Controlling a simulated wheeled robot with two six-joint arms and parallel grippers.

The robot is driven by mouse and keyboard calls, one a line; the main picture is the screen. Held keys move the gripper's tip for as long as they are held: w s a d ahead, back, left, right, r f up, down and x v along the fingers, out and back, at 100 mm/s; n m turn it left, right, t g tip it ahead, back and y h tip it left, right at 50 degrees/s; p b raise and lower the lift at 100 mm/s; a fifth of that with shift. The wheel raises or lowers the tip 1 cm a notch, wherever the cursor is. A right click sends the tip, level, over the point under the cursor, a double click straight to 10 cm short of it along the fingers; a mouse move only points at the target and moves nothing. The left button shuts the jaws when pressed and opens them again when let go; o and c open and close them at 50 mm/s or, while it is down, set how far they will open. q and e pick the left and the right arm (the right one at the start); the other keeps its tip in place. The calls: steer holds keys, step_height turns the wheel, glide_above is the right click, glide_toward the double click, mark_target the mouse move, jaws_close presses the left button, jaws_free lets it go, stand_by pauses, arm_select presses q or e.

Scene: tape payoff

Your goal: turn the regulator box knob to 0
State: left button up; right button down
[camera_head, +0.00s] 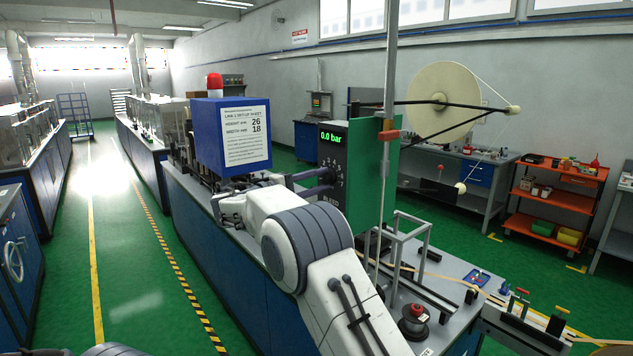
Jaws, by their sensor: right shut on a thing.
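The regulator box (333,138) is a black panel with a green display reading 0.0 bar, mounted at the left of a green upright board (371,170). My right arm reaches up from the bottom middle, and its dark right gripper (325,182) points right at the panel face. It is shut on the regulator box knob, which the fingers hide. White dial marks show around the fingertips, but the knob's pointer cannot be read. My left gripper is not in view.
A blue box (220,140) with a setup sheet and red lamp stands left of the panel. A metal post (388,120) and large cream reel (444,98) stand to the right.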

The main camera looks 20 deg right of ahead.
steer(key=shift+d, duration=0.1)
stand_by(0.3)
steer(key=c, duration=0.5)
jaws_free()
steer(key=shift+s+a+f, duration=0.1)
steer(key=shift+a+f, duration=0.05)
steer(key=shift+a, duration=0.25)
steer(key=b+v, duration=0.4)
steer(key=v, duration=0.5)
steer(key=shift+s+a, duration=0.1)
steer(key=shift+a, duration=0.3)
